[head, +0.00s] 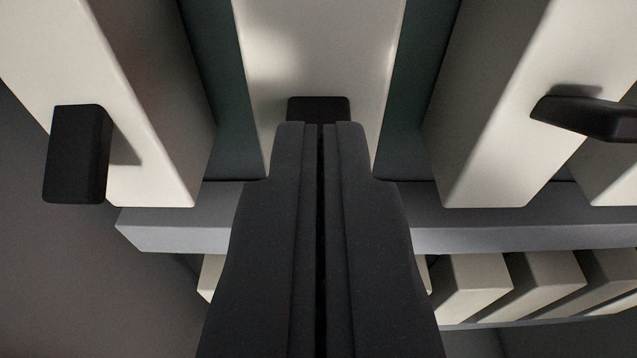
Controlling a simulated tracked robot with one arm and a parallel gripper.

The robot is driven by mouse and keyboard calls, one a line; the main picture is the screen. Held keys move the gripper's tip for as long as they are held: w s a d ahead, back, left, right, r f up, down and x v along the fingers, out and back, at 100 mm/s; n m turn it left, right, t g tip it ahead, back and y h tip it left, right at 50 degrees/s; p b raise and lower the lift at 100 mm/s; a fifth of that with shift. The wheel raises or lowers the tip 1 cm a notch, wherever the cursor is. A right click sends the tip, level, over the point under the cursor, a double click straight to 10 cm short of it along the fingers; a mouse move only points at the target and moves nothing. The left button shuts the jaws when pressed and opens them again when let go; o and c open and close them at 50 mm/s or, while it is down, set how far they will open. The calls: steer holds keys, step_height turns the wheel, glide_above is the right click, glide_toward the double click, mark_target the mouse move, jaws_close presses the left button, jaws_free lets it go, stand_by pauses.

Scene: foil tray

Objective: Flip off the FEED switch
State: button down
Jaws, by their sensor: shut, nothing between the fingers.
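My gripper (320,128) is shut with nothing held, its two dark fingers pointing up the picture. Its fingertips are in front of a black switch lever (318,108) on the middle cream block (318,45). The tips hide the lower part of that lever, and I cannot tell whether they touch it. Another black lever (77,153) stands out from the left cream block, and a third lever (585,118) juts from the right cream block. No label is readable, so I cannot tell which one is the FEED switch.
A grey rail (180,232) crosses below the cream blocks, behind my gripper. Several smaller cream blocks (470,285) sit in a row under it. Dark gaps separate the upper blocks. The left side shows a plain dark surface (70,280).

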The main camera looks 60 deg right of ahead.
steer(key=shift+a+f+b, duration=0.1)
steer(key=shift+f+b, duration=0.45)
steer(key=shift+b, duration=0.35)
steer(key=s+a+f+b, duration=0.1)
steer(key=s+a+b, duration=0.3)
steer(key=a, duration=0.5)
steer(key=shift+s+f+b, duration=0.15)
steer(key=shift+f+b, duration=0.15)
steer(key=shift+b, duration=0.45)
